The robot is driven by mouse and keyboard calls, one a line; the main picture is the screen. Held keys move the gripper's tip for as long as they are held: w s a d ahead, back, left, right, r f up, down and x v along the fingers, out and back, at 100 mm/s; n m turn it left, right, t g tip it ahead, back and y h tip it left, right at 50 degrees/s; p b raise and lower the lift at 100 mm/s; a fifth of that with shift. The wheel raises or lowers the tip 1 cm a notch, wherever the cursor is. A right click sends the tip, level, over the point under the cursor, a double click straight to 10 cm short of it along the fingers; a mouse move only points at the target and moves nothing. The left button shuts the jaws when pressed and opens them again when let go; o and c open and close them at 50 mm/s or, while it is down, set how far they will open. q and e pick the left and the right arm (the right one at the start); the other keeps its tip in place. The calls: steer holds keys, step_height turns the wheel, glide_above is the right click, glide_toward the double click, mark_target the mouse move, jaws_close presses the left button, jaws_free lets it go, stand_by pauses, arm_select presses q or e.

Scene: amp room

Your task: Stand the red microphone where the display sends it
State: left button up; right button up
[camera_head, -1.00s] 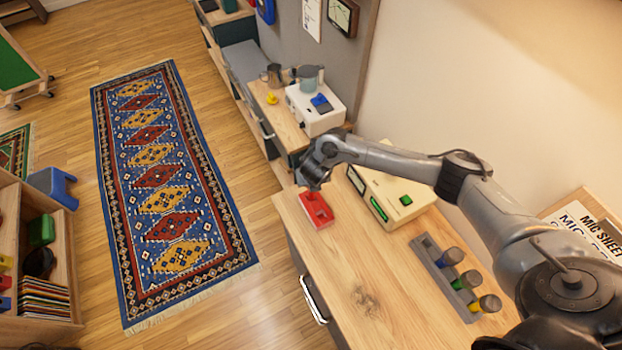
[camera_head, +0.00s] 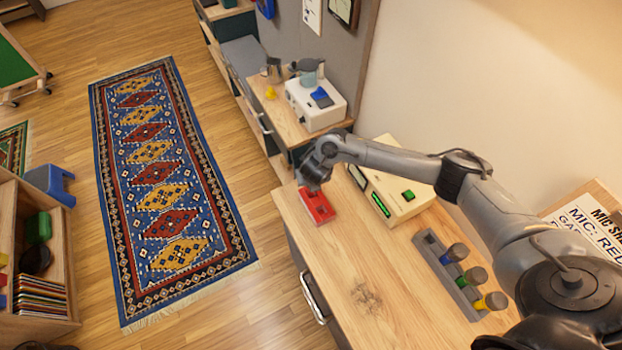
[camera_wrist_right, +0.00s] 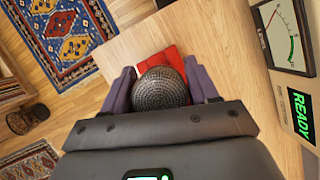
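My right gripper (camera_head: 317,184) points down at the red stand block (camera_head: 317,206) on the near counter. In the right wrist view, its purple fingers (camera_wrist_right: 161,84) lie on both sides of a grey mesh microphone head (camera_wrist_right: 162,88), with no gap seen. The microphone's coloured part is hidden below its head, and I cannot tell whether its foot touches the block. The red block also shows behind the head (camera_wrist_right: 171,58). A cream device (camera_head: 400,192) with a green-lit display stands beside; its display reads READY in the wrist view (camera_wrist_right: 301,115). My left gripper is not in view.
A dark rack (camera_head: 447,270) holds microphones with blue, green and yellow bands; its far end is empty. A white box with a blue part (camera_head: 318,103) and a small yellow stand (camera_head: 270,93) are on the far counter. The counter's near part is clear.

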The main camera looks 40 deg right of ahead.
steer(key=o, duration=0.4)
steer(key=p+v, duration=0.3)
steer(key=v, duration=0.8)
steer(key=shift+f, duration=0.1)
